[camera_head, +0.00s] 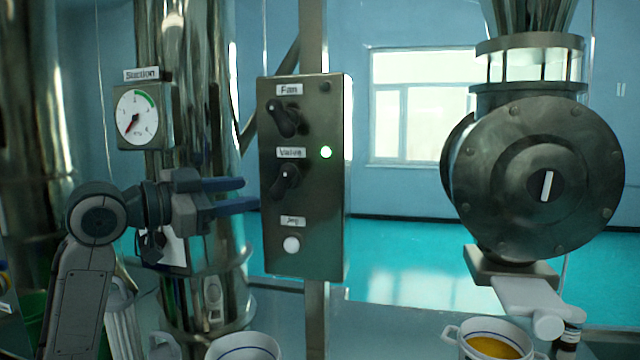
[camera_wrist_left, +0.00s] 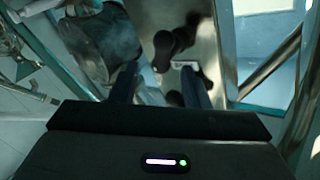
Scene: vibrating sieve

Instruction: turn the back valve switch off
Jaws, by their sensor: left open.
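The valve switch (camera_head: 285,182) is a black rotary knob under the "Valve" label on a grey control box (camera_head: 312,235). My right gripper is not in view.
The fan knob (camera_head: 284,118) is above the valve switch, and a white button (camera_head: 291,245) is below. A pressure gauge (camera_head: 137,117) hangs at left near steel cylinders. A large round metal valve housing (camera_head: 500,215) stands at right. White cups (camera_head: 243,347) are at the bottom.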

